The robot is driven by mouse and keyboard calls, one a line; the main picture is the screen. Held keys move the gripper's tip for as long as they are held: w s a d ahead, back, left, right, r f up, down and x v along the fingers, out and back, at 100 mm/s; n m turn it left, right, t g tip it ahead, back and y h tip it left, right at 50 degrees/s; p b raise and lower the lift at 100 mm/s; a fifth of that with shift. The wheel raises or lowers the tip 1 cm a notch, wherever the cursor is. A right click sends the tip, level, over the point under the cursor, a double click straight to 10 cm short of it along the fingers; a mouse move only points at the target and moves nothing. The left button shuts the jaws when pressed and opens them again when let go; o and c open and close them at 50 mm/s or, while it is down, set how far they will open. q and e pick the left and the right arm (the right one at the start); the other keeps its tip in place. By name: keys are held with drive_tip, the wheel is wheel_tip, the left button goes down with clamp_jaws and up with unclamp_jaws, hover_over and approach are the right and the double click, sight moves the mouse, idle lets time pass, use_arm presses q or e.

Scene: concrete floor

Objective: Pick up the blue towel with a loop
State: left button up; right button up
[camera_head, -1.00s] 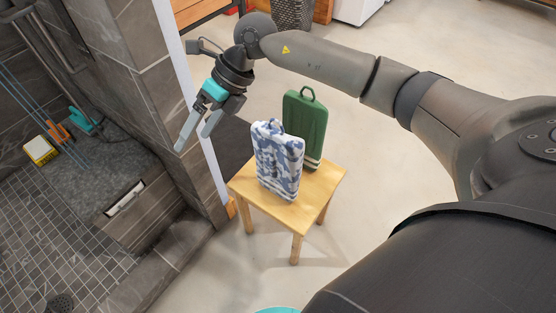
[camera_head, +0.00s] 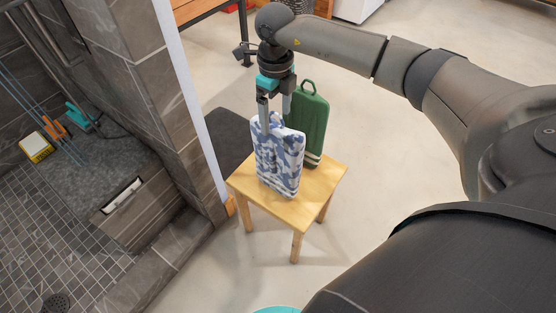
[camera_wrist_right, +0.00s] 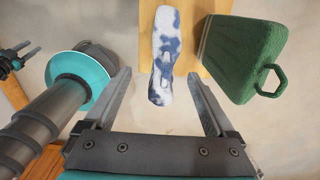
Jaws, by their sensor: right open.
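The blue and white patterned towel (camera_head: 277,162) stands upright on a small wooden stool, folded, its loop at the top partly hidden by my gripper. In the right wrist view the towel (camera_wrist_right: 165,50) shows from above, with its near end between the lines of the fingers. My right gripper (camera_head: 273,112) points down at the towel's top. Its fingers (camera_wrist_right: 161,98) are open, one on each side of the towel, with nothing held. I cannot tell whether a finger touches it. My left gripper does not show in the head view.
A green towel (camera_head: 310,125) with a loop stands close behind and right on the same stool (camera_head: 321,183); it also shows in the wrist view (camera_wrist_right: 240,55). A tiled shower wall (camera_head: 178,130) rises at left. Floor to the right is clear.

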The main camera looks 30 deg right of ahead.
sight(278, 126)
wheel_tip(278, 126, down, 2)
drive_tip(key=shift+f, duration=0.1)
drive_tip(key=shift+d+f+b, duration=0.15)
drive_tip(key=shift+f+b, duration=0.3)
drive_tip(key=shift+f, duration=0.25)
drive_tip(key=shift+d+f+b, duration=0.1)
drive_tip(key=shift+f+b, duration=0.35)
drive_tip(key=shift+f, duration=0.2)
use_arm(q)
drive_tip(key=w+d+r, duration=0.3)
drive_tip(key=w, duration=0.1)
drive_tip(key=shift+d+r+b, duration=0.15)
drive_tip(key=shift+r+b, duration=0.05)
drive_tip(key=shift+b, duration=0.2)
use_arm(e)
drive_tip(key=shift+f, duration=1.2)
clamp_jaws()
drive_tip(key=shift+w, duration=0.1)
